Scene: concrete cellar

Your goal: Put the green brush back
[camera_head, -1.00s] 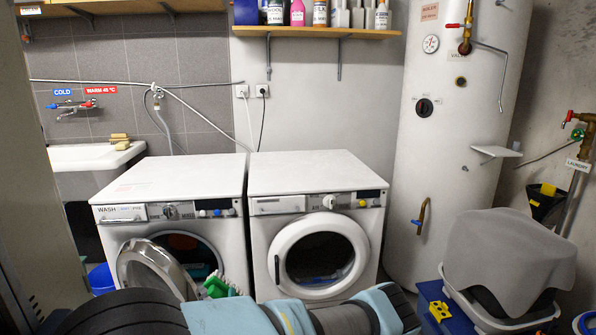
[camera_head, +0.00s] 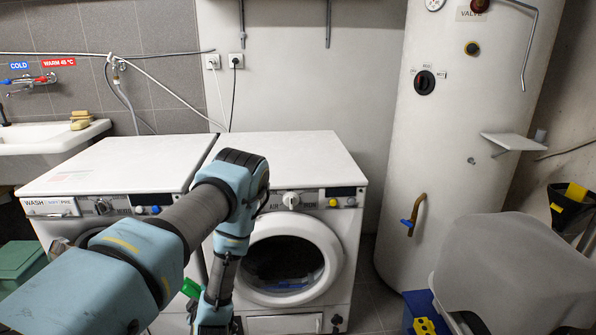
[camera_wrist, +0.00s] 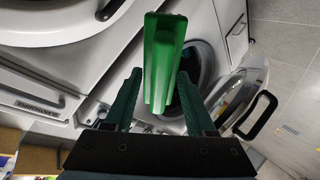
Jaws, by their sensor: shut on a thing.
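The green brush (camera_wrist: 163,60) is between the two fingers of my gripper (camera_wrist: 160,90) in the wrist view, its long green body reaching out beyond the fingertips. My gripper is shut on it. In the head view only a bit of green (camera_head: 190,288) shows left of my wrist, in front of the machines; my fingers are hidden there by my own arm. The brush's bristles cannot be made out.
The washer (camera_head: 110,165) stands left and the dryer (camera_head: 330,160) right. An open round door (camera_wrist: 240,100) shows in the wrist view. The boiler (camera_head: 440,150), a valve pipe (camera_head: 414,215), a small shelf (camera_head: 510,141) and a covered grey bin (camera_head: 510,265) stand right. The sink (camera_head: 50,140) is left.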

